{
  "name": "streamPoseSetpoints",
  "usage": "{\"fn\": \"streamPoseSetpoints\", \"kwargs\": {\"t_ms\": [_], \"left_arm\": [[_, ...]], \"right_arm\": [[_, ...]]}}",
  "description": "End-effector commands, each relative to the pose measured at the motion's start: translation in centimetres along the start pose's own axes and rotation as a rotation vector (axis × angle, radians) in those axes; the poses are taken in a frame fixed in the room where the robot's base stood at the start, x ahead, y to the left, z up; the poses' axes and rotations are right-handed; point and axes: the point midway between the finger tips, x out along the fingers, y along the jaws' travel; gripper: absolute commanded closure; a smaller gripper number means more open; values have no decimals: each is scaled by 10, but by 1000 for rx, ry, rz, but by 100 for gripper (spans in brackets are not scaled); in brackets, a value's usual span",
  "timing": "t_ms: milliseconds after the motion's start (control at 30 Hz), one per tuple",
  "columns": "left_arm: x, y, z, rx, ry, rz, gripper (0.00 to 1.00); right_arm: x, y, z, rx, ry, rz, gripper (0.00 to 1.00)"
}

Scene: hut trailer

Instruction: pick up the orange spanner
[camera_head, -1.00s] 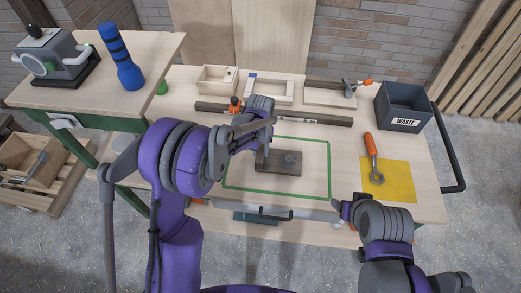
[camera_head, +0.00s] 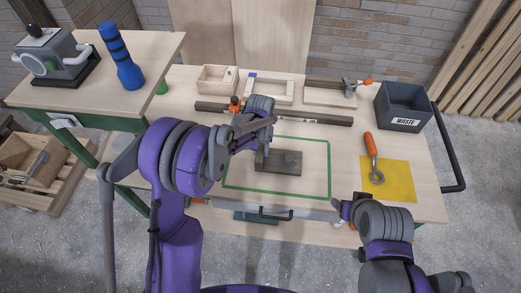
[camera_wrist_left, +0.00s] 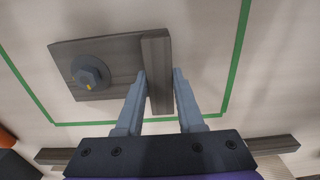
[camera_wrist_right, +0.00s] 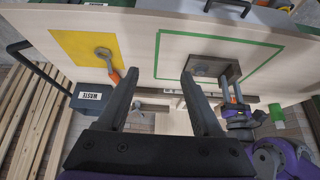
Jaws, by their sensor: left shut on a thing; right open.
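The orange spanner (camera_head: 371,150) lies at the right of the bench, its grey ring end on a yellow mat (camera_head: 402,180) and its orange handle pointing to the back. It also shows in the right wrist view (camera_wrist_right: 115,76), left of the fingers. My right gripper (camera_wrist_right: 159,78) is open and empty, apart from the spanner; in the head view it is at the bench's front edge. My left gripper (camera_wrist_left: 160,76) is shut on the raised strip of a grey-brown block (camera_wrist_left: 115,58), which bears a bolt (camera_wrist_left: 90,73) and sits inside a green outline. Its fingertips are partly hidden in the head view.
A grey waste bin (camera_head: 402,107) stands at the back right, beside a dark rail (camera_head: 449,150). A small wooden box (camera_head: 217,79) and a clamp (camera_head: 350,88) are at the back. A side table (camera_head: 80,90) with a blue bottle (camera_head: 121,58) is at the left.

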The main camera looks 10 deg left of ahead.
Motion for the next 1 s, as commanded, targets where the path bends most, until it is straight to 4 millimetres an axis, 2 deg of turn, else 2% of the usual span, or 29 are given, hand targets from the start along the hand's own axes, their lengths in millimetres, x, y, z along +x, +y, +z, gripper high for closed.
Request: {"fn": "streamPoseSetpoints", "kwargs": {"t_ms": [300, 467, 567, 767, 1000], "left_arm": [[0, 0, 0, 0, 0, 0, 100], [0, 0, 0, 0, 0, 0, 100], [0, 0, 0, 0, 0, 0, 100], [0, 0, 0, 0, 0, 0, 100], [0, 0, 0, 0, 0, 0, 100]], "right_arm": [[0, 0, -1, 0, -1, 0, 27], [-2, 3, -17, -4, -19, 6, 27], [-2, 8, -38, -10, -49, 12, 27], [6, 25, -94, -27, -129, 26, 27], [33, 50, -155, -46, -228, 32, 27]]}}
